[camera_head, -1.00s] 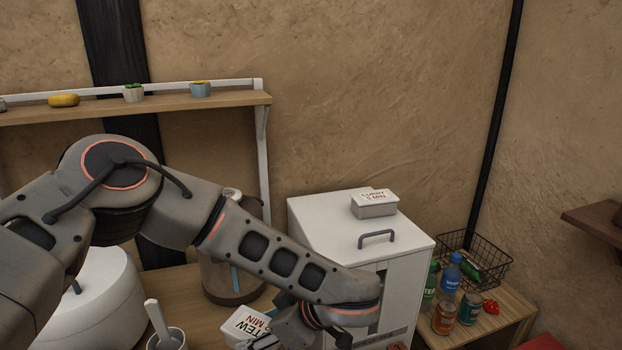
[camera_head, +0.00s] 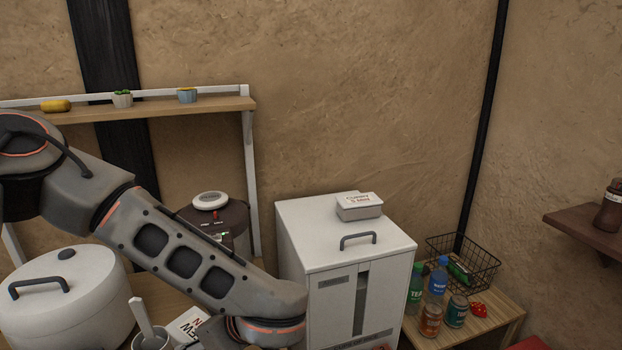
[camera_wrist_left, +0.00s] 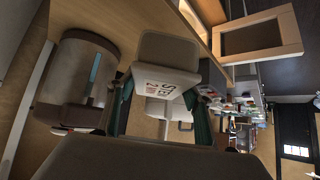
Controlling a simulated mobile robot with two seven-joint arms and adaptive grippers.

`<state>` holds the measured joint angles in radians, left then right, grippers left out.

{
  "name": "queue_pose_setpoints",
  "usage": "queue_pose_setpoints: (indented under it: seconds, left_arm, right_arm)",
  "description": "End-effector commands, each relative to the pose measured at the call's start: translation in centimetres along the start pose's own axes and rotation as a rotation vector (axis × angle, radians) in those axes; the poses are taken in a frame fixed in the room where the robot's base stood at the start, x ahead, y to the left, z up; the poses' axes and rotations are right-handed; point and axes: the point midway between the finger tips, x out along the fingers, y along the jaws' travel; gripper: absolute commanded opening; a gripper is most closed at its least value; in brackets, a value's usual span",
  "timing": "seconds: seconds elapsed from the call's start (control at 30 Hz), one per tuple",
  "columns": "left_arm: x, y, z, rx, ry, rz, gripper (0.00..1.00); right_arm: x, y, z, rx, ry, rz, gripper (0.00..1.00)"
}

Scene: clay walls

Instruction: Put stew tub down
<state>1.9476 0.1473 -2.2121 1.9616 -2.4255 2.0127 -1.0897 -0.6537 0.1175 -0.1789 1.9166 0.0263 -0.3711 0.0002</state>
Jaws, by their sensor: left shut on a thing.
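The stew tub (camera_head: 187,325) is a white box with dark and red lettering on its lid, low in the head view beside a grey cup. My left gripper (camera_wrist_left: 161,100) is shut on this tub (camera_wrist_left: 165,58), with one dark finger on each side of it in the left wrist view. In the head view my left forearm and the bottom edge of the frame hide most of the gripper and part of the tub. I cannot tell whether the tub touches the wooden counter (camera_head: 165,292). My right gripper is not in view.
A white lidded pot (camera_head: 70,305) stands at the left, and a grey cup with a spoon (camera_head: 150,338) near the tub. A brown cooker (camera_head: 232,215) stands behind my forearm. A white cabinet (camera_head: 315,250) with a curry tub (camera_head: 358,207) on top stands to the right.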

Motion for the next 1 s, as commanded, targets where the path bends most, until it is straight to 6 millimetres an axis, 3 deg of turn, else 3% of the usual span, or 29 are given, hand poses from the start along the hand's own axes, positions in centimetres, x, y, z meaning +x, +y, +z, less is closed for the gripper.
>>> queue_pose_setpoints:
  seconds: [0.1, 0.3, 1.0]
  left_arm:
    - [0.2, -2.6, -1.6, 0.020, -0.007, 0.027, 0.16]
    - [0.2, -4.9, -2.7, 0.041, -0.016, 0.062, 0.16]
    - [0.1, -5.2, -3.0, 0.047, -0.013, 0.072, 0.16]
  right_arm:
    - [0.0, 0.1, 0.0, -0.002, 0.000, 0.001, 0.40]
    - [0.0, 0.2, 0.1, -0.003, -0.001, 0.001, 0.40]
    - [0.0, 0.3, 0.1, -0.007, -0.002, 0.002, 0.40]
